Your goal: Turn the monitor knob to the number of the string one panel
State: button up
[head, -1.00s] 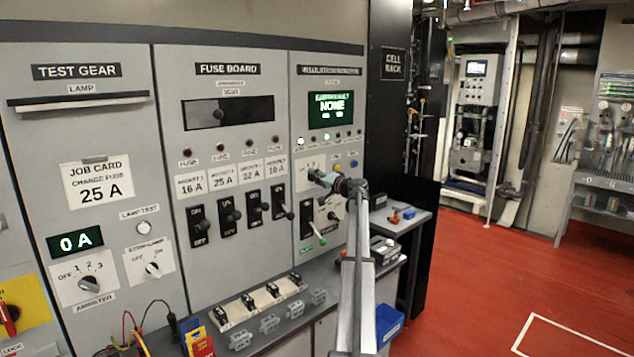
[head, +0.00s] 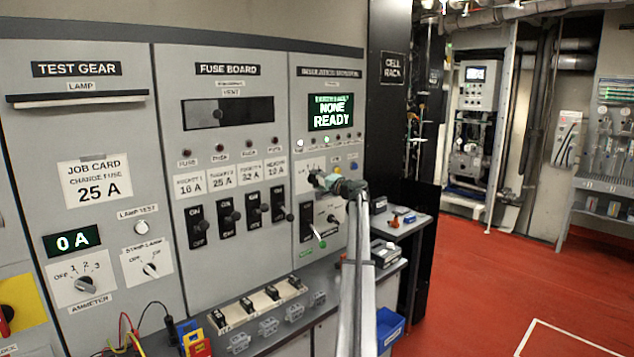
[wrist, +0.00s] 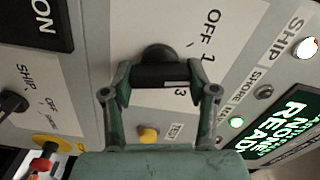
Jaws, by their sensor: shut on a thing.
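The insulation monitor panel (head: 337,90) is right of the fuse board in the head view. Its green display (head: 331,112) reads NONE and READY. My gripper (head: 322,182) is at the selector plate below the display and hides the monitor knob there. In the wrist view, the dark monitor knob (wrist: 158,54) sits on a pale plate (wrist: 185,20) marked OFF, 1 and 3. My gripper (wrist: 160,82) is shut on the knob, its fingers at either side. Its exact pointer position cannot be told, and other marks are hidden.
A yellow button (wrist: 148,135) marked TEST is close to the fingers. A lit green lamp (wrist: 236,122) is beside the display. Switch levers (head: 319,236) stick out below my gripper. The bench (head: 265,325) with sockets is lower down. Red floor lies clear at right.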

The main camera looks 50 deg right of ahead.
jog(key=o, duration=1.2)
jog(key=shift+w, duration=0.1)
jog(key=shift+c, duration=0.2)
jog(key=s+a, duration=0.2)
jog(key=s, duration=1)
jog(key=shift+w, duration=0.1)
